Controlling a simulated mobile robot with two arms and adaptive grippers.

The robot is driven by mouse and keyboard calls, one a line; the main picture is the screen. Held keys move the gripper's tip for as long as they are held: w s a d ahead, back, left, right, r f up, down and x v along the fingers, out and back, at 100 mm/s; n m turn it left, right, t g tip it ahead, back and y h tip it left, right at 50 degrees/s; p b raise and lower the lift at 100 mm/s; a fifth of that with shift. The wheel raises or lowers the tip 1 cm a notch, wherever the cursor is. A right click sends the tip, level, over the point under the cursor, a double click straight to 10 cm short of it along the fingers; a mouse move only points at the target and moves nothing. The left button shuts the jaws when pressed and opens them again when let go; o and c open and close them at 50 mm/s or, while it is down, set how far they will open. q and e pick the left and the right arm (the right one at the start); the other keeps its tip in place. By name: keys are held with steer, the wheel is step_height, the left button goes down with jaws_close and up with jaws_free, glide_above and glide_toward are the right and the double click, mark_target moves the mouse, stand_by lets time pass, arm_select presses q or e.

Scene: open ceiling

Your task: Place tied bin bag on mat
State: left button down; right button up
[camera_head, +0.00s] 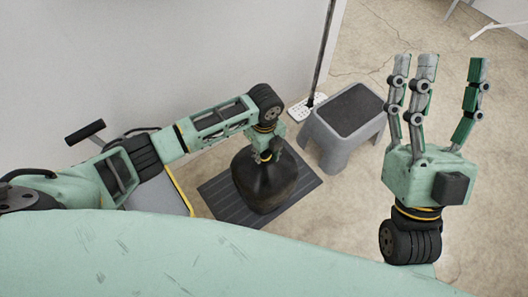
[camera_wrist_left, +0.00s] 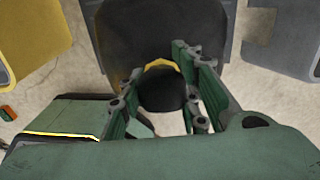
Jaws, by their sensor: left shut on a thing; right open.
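The tied bin bag (camera_head: 262,188) is black and rounded, with a narrowed neck at the top. It is upright over the dark ribbed mat (camera_head: 222,208) on the floor and hides much of it. I cannot tell whether its bottom touches the mat. My left gripper (camera_head: 268,154) is shut on the neck from above. In the left wrist view the dark bag neck (camera_wrist_left: 162,94) sits between the green fingers of my left gripper (camera_wrist_left: 165,100), near a yellow band (camera_wrist_left: 162,64). My right gripper (camera_head: 440,85) is open and empty, fingers up, at the right.
A grey step stool (camera_head: 350,150) with a dark top stands just right of the mat. A dark pole with a white base (camera_head: 307,107) leans behind it by the white wall (camera_head: 150,50). A yellow-edged grey object (camera_head: 165,190) is left of the mat. Concrete floor (camera_head: 480,240) lies at right.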

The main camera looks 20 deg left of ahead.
arm_select(q)
steer(key=c, duration=1.3)
jaws_free()
steer(key=shift+f, duration=0.1)
